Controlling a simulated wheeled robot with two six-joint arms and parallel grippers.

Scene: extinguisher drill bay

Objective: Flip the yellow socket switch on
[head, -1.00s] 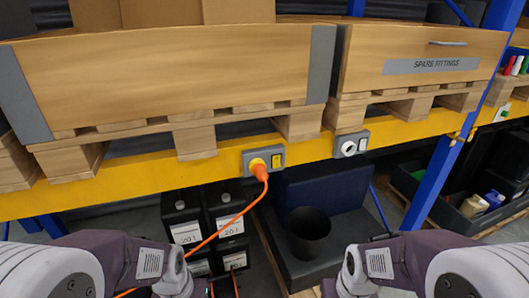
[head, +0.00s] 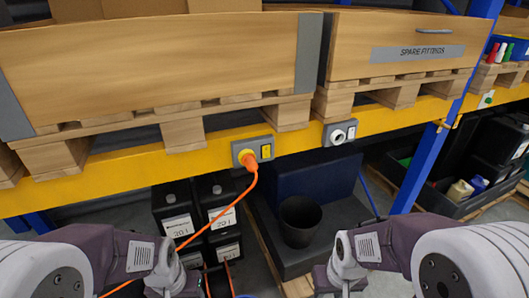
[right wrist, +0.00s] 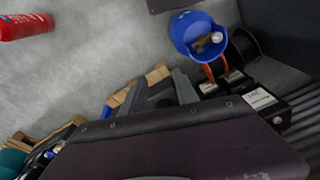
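A grey socket box (head: 264,142) is on the yellow rack beam in the head view. It has a round yellow socket at its left with an orange plug (head: 250,163) in it, and a yellow switch (head: 266,151) at its right. Which way the switch is tipped is too small to tell. My left gripper is below the head view's edge; only its wrist shows. My right gripper (right wrist: 157,92) shows in the right wrist view with its fingers apart and nothing between them. My right wrist is below and right of the socket, well apart from it.
A second grey box with a white socket (head: 338,136) is further right on the beam. Wooden crates on pallets sit above. The orange cable (head: 214,232) hangs past black containers (head: 220,196) and a dark cup (head: 300,222). A blue bucket (right wrist: 190,37) and red cylinder (right wrist: 24,27) are on the floor.

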